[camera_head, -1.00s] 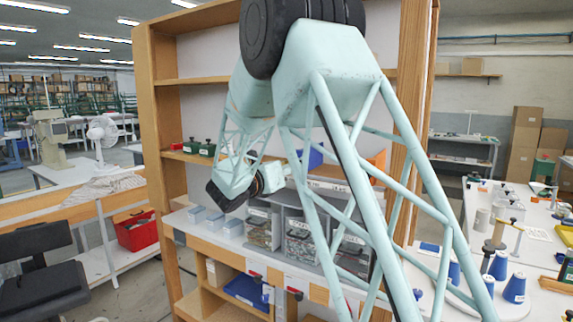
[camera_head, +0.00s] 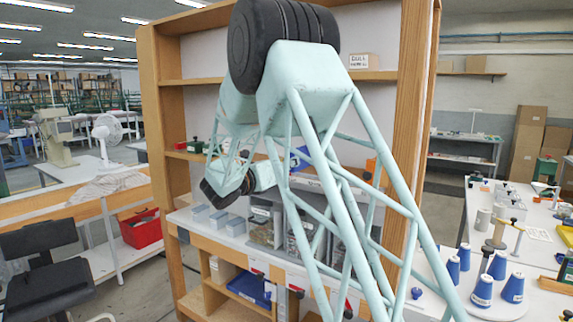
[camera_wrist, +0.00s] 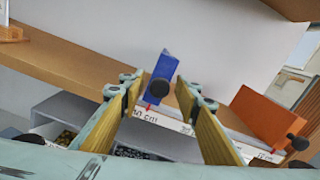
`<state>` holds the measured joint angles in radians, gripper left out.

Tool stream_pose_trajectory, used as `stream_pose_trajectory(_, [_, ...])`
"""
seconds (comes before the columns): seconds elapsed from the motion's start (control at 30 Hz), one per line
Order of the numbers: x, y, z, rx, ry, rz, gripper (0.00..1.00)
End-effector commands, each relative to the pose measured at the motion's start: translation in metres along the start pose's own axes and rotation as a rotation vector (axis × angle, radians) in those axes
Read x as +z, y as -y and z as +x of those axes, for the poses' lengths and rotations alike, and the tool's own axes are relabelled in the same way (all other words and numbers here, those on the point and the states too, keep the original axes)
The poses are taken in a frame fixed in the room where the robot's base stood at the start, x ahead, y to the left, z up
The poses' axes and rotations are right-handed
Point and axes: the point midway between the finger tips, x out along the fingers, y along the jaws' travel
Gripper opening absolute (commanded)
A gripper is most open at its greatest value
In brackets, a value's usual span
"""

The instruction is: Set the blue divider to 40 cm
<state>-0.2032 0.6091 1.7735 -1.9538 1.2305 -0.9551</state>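The blue divider (camera_wrist: 155,72) stands on a shelf ledge, with a round black knob on its front and a small red pointer at its foot. A white scale strip (camera_wrist: 176,124) runs below it; its "cm" mark near the pointer is partly hidden. My gripper (camera_wrist: 159,98) is open, its yellow-padded fingers on either side of the divider's knob in the picture; no contact shows. In the head view the blue divider (camera_head: 300,158) shows partly behind my lattice arm, and the fingers are hidden.
An orange divider (camera_wrist: 266,116) with a black knob stands to the right on the same ledge; it also shows in the head view (camera_head: 371,169). Grey bins (camera_head: 262,224) sit below the ledge. Shelf uprights flank the space.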

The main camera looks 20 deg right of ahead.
Motion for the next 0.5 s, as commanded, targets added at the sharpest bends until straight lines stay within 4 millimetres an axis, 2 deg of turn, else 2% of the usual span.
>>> stream_pose_trajectory(0.27, [0.0,0.0,-0.004,0.0,0.0,0.0,0.3])
stream_pose_trajectory(0.5, [0.0,-0.001,-0.024,0.002,-0.001,0.001,0.3])
